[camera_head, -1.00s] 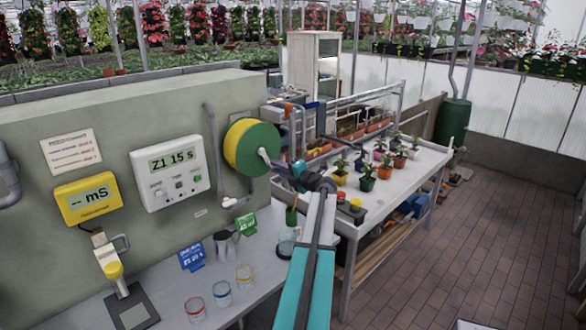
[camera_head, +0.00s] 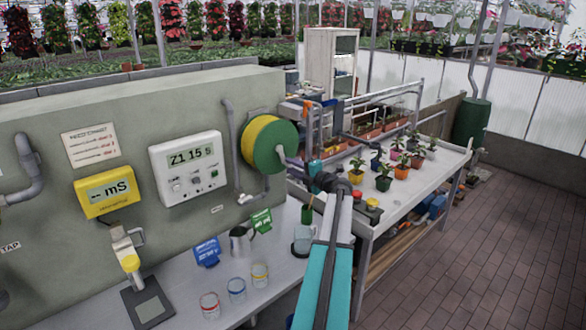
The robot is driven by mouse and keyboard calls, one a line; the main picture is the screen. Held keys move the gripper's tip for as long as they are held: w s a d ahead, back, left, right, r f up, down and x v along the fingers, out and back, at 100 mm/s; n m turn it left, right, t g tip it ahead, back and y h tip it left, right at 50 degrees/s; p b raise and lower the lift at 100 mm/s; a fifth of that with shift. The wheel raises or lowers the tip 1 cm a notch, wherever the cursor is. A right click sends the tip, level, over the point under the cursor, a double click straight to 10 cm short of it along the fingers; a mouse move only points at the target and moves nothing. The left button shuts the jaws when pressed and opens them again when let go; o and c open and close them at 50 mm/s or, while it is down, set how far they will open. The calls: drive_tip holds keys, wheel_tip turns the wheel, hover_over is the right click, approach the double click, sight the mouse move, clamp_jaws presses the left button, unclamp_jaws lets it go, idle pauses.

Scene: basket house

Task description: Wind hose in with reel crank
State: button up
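The hose reel (camera_head: 268,143) is a round drum with a yellow rim and green face, mounted on the grey-green wall. A pale crank (camera_head: 283,155) sticks out from the reel's face towards the right. My arm reaches up from the bottom of the view, and my gripper (camera_head: 300,168) is at the outer end of the crank. Whether its fingers touch or close around the crank handle is too small to tell. No loose hose is clearly visible.
A wall controller (camera_head: 187,167) and yellow meter (camera_head: 104,191) are left of the reel. A plant table (camera_head: 408,203) stands right of my arm. The brick floor at right is clear.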

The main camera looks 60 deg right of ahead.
drive_tip(key=shift+o, duration=0.6)
drive_tip(key=shift+s+d, duration=0.1)
drive_tip(key=shift+s, duration=0.1)
drive_tip(key=v, duration=1.3)
drive_tip(key=shift+s, duration=0.3)
drive_tip(key=shift+r, duration=0.1)
